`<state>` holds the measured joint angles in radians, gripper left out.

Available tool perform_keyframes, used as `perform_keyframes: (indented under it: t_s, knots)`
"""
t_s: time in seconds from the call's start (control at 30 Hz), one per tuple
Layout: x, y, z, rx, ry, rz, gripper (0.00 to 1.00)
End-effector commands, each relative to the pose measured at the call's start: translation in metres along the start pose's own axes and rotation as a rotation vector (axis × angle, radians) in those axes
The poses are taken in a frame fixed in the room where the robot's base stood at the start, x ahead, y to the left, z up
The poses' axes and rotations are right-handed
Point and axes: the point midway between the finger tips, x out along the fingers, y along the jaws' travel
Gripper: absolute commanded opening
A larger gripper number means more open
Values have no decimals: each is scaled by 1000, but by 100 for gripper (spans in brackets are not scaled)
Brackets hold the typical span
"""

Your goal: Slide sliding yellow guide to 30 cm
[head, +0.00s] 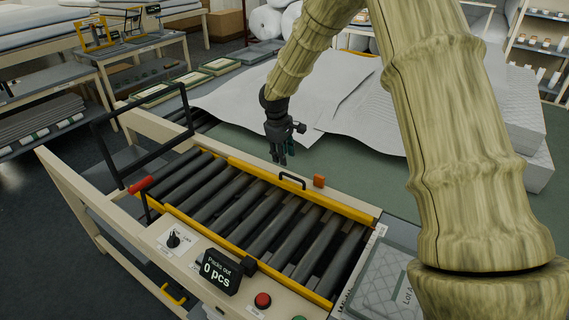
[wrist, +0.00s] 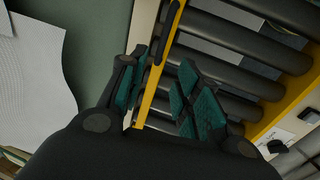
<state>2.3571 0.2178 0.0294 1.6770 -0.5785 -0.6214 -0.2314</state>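The sliding yellow guide (head: 341,208) is the far yellow rail along the roller bed, with a black handle (head: 292,180) on it. In the wrist view the yellow guide (wrist: 146,105) runs between my finger pads, with the dark handle (wrist: 161,40) just past the fingertips. My gripper (head: 279,160) points down close to the guide, left of the handle in the head view. Its green-padded fingers (wrist: 160,88) are apart, with nothing held. I cannot tell whether they touch the guide. No readable centimetre scale shows.
Dark rollers (head: 270,233) lie between the far guide and a near yellow rail (head: 208,233). An orange block (head: 319,180) sits beside the handle. A counter display (head: 218,271) reads 0 pcs. White sheets (head: 275,95) lie behind.

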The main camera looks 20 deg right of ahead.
Motion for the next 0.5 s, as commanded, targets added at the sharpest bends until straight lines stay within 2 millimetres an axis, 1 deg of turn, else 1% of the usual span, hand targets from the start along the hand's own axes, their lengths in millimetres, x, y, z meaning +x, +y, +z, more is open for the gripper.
perform_keyframes:
  t_s: [0.03, 0.2, 0.33, 0.5]
  knots:
    - [-9, 0, 0, 0, 1, 1, 33]
    - [-26, 0, 0, 0, 0, 1, 33]
    - [-32, 0, 0, 0, -1, 0, 33]
    - [-34, 0, 0, 0, -2, 0, 33]
